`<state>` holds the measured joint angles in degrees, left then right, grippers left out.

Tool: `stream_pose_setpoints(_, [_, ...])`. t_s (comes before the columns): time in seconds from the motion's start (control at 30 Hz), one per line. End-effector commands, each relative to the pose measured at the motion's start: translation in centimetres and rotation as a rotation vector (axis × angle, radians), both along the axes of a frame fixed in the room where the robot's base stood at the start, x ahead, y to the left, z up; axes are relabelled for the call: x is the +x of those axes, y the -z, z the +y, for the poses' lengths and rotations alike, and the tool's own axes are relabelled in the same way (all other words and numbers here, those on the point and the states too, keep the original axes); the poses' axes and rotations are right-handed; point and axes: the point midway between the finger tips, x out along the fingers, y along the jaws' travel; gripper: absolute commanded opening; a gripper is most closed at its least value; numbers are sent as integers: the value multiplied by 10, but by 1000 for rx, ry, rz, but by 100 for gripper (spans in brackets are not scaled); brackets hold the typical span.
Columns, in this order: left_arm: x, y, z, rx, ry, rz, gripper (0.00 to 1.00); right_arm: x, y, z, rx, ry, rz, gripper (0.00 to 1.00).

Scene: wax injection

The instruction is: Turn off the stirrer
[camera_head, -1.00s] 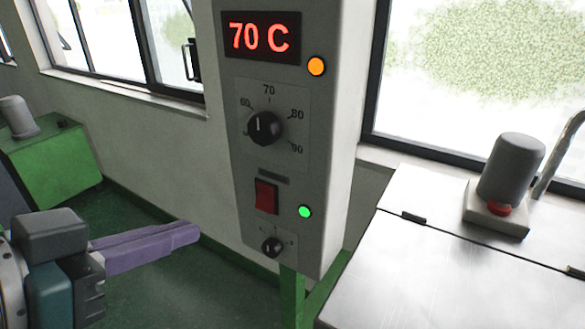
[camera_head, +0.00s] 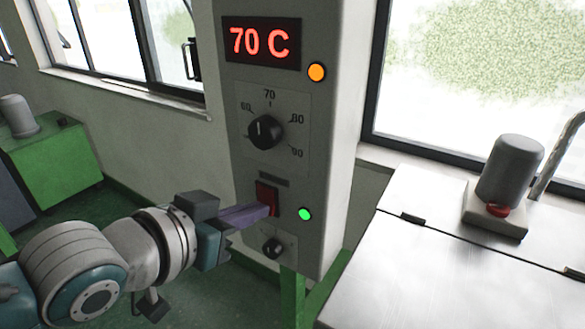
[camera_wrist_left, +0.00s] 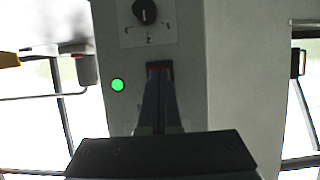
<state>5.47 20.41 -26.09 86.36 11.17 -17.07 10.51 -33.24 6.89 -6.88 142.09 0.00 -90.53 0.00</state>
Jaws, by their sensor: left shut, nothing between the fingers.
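The grey control panel (camera_head: 327,150) carries a red rocker switch (camera_head: 265,192), which I take to be the stirrer switch. A lit green lamp (camera_head: 305,214) is to its right. My left gripper (camera_head: 268,211) is shut and empty, its purple fingertips at the lower part of the red switch, touching or very close. In the left wrist view the fingertips (camera_wrist_left: 158,75) overlap the red switch (camera_wrist_left: 160,66), hiding most of it. The green lamp (camera_wrist_left: 118,85) glows there too. My right gripper is not in view.
Above the switch are a temperature dial (camera_head: 265,132), an orange lamp (camera_head: 317,72) and a red "70 C" display (camera_head: 260,40). A small knob (camera_head: 272,248) sits just below the fingers. A metal-topped tank with a grey motor (camera_head: 512,170) stands right.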

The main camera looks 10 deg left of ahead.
Motion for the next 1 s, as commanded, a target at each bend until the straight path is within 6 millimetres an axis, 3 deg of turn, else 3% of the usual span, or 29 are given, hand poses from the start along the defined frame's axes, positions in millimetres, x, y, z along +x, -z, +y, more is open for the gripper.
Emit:
stream_pose_setpoints(0.2, [0, 1, 0, -1, 0, -1, 0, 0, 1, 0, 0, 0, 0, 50])
stream_pose_setpoints(0.37, [3, 12, -1, -21, -2, -51, 0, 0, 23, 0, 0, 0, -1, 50])
stream_pose_setpoints(1.0, [4, -15, -1, -21, 0, -56, 0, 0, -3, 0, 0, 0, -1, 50])
